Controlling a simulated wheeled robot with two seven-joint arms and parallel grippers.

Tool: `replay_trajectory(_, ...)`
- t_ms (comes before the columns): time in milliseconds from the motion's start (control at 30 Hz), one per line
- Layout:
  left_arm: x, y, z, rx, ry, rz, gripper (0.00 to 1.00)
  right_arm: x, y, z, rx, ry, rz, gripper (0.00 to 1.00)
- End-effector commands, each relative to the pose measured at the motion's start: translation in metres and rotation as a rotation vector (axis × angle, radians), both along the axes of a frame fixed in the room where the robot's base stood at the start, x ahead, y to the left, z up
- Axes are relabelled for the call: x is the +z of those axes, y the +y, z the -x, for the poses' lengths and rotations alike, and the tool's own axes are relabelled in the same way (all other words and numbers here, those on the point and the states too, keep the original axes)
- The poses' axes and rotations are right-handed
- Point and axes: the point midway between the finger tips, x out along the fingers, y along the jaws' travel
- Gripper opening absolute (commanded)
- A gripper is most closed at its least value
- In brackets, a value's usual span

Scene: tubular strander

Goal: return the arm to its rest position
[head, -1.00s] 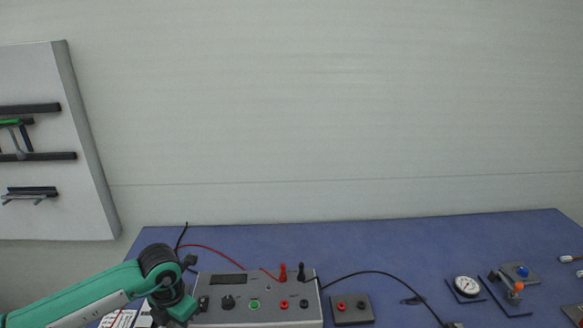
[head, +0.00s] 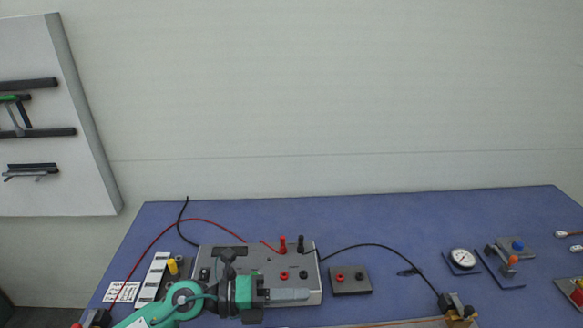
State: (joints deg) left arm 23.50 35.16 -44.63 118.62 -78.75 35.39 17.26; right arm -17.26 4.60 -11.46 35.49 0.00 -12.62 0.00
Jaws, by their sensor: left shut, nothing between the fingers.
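My left arm comes in from the lower left, green and black. My left gripper (head: 292,295) is shut and empty, with its grey fingers pointing right. It is in front of the lower part of the grey control box (head: 226,262) and hides some of its front panel. The box has red and black plugs standing in its top right. I cannot tell from this view whether the gripper touches the box. My right gripper is not in view.
The blue table (head: 380,220) holds a small terminal block (head: 350,281), a gauge (head: 462,259) and a valve block (head: 510,262) to the right. Red and black cables cross it. A white strip (head: 153,280) lies left of the box. The back of the table is clear.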

Motion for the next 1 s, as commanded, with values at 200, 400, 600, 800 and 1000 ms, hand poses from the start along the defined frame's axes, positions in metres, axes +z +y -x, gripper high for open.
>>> replay_trajectory(200,0.061,0.02,-0.022,0.314,0.221,0.473,0.0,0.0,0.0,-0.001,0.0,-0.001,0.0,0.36)
replay_trajectory(400,0.061,0.082,-0.052,0.675,0.491,0.787,0.0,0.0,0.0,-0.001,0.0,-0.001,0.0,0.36)
replay_trajectory(600,0.006,0.153,-0.057,1.078,0.822,0.969,0.0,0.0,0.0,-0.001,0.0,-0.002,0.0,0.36)
replay_trajectory(800,-0.082,0.208,-0.015,1.483,1.21,0.998,0.0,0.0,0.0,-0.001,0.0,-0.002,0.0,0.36)
replay_trajectory(1000,-0.153,0.231,0.059,1.798,1.572,0.888,0.0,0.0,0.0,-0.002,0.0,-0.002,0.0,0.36)
